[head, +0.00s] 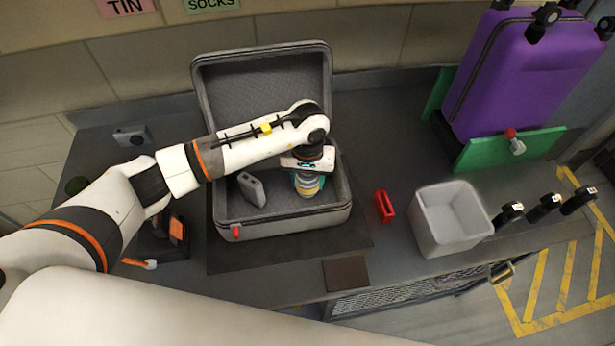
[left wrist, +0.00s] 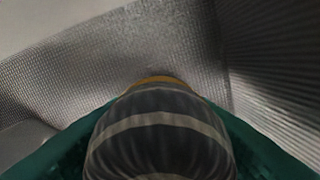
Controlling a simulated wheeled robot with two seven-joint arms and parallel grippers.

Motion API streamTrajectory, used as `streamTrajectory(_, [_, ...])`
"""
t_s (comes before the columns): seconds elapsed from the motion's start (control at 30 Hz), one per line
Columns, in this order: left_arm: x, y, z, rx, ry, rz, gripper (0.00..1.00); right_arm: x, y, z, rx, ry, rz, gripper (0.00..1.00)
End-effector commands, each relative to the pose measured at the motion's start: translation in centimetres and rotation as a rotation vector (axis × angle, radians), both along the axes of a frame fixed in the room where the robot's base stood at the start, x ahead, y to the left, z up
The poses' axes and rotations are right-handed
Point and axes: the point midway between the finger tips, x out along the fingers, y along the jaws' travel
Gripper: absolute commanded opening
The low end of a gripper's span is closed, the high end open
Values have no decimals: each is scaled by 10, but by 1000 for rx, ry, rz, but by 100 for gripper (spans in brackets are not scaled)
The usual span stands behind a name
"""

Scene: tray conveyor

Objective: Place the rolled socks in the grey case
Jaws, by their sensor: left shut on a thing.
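The grey case (head: 232,223) lies open on the dark counter, its lid upright at the back. My left gripper (head: 308,180) is down inside the case, on its right side. It is shut on the rolled socks (head: 308,187), a striped bundle with a yellow band. In the left wrist view the striped socks (left wrist: 160,135) fill the space between the green fingers, with the grey textured lining of the case (left wrist: 170,45) around them. Whether the socks touch the case floor cannot be told. My right gripper is not in view.
A small grey item (head: 252,188) is in the case's left part. A red item (head: 384,206) and an empty light grey bin (head: 449,217) stand to the right. A purple suitcase (head: 520,70) is at the back right. An orange-black device (head: 175,235) lies left of the case.

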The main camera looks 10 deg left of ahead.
Motion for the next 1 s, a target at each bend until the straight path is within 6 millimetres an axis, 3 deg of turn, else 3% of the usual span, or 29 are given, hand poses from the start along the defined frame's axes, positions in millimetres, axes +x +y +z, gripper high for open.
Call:
streamTrajectory(0.4, [1, 0, -10, -1, -3, -1, 27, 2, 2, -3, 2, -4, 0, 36])
streamTrajectory(0.43, [0, 0, -8, -1, -2, -1, 55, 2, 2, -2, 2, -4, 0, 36])
streamTrajectory(0.53, [0, 0, -8, -1, -2, -1, 71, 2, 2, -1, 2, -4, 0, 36])
streamTrajectory(0.83, [0, 0, -7, -1, -1, -1, 72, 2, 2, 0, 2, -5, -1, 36])
streamTrajectory(1.0, [2, 0, 7, -1, -5, -1, 72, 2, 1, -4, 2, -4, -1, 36])
